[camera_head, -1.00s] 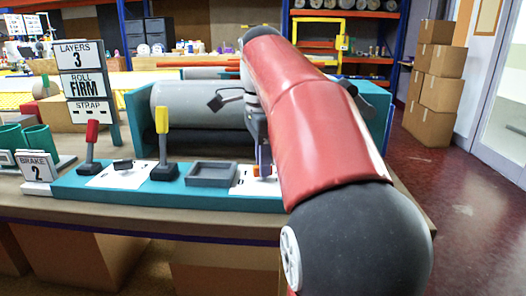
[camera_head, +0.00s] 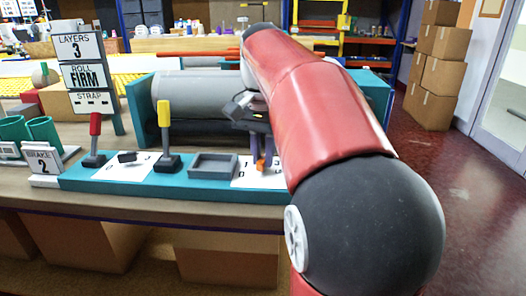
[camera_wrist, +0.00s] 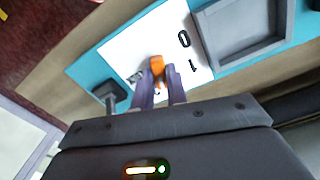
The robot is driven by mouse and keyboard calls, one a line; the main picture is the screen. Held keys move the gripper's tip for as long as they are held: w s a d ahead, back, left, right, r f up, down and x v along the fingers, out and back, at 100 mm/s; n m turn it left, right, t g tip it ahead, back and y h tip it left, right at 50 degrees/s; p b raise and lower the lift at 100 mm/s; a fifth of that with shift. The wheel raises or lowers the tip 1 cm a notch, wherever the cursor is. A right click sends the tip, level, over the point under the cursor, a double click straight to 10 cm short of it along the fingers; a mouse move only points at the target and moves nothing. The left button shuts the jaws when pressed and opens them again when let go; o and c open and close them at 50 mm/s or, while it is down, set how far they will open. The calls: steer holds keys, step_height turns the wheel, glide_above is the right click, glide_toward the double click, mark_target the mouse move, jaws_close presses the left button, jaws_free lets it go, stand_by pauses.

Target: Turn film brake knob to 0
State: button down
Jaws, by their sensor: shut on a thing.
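An orange knob (camera_wrist: 157,66) stands on a white dial plate (camera_wrist: 128,47) with dark marks, among them a 0 and a 1. My gripper (camera_wrist: 157,80) has its two purple fingers closed on the knob from either side. In the head view my gripper (camera_head: 262,162) reaches down to the same orange knob (camera_head: 262,166) at the right end of the teal panel (camera_head: 110,187). The fingers hide part of the dial, so I cannot tell the knob's exact setting.
A grey square tray (camera_head: 213,167) sits left of the dial. A yellow lever (camera_head: 164,115), a small black knob (camera_head: 127,157) and a red lever (camera_head: 95,125) stand farther left. A grey roller (camera_head: 200,95) lies behind the panel.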

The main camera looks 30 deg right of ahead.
steer(key=n, duration=1.3)
steer(key=shift+n, duration=0.4)
steer(key=n, duration=1.1)
steer(key=shift+n, duration=0.4)
steer(key=c, duration=1.4)
jaws_free()
